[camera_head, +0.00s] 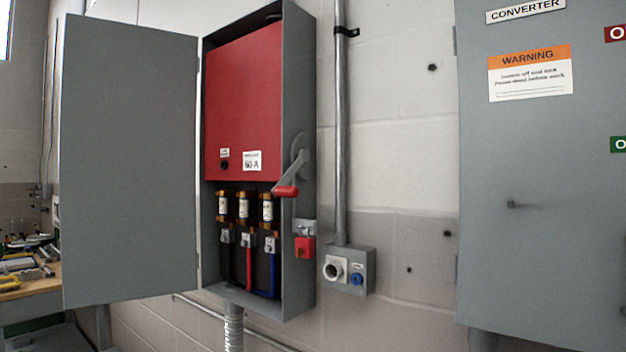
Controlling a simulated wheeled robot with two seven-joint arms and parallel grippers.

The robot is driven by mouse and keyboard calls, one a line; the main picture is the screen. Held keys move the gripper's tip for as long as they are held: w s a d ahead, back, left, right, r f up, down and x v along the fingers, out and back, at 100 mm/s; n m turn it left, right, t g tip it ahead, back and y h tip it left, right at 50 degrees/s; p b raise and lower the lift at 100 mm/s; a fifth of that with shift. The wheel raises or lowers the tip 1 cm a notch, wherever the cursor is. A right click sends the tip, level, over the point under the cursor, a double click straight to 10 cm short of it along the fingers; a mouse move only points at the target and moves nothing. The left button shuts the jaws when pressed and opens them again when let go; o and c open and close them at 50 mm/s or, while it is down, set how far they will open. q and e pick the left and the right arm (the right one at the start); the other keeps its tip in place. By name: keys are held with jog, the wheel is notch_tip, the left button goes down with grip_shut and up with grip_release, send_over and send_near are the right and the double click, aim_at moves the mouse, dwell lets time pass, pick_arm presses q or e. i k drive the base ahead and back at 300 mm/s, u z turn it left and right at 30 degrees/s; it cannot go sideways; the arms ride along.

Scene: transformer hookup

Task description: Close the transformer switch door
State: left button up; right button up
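The grey switch door (130,160) stands wide open, swung out to the left on the left edge of the switch box (300,90). Inside the box are a red panel (243,100), several fuses (243,208) in a row, and black, red and blue cables (249,265). A lever with a red handle (286,190) sits on the box's right side, with its red end pointing down. Neither of my grippers shows in the head view.
A grey converter cabinet (540,200) stands at the right. A conduit (341,130) runs down to a small socket box (347,270) beside the switch box. A workbench (30,287) with tools is at the far left, partly hidden behind the door.

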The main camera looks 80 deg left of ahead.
aim_at(128, 100)
jog(key=u, duration=2.6)
jog(key=k, duration=0.15)
jog(key=u, duration=0.85)
jog(key=i, duration=0.7)
jog(key=u, duration=0.6)
jog(key=i, duration=1.1)
jog(key=z, duration=0.2)
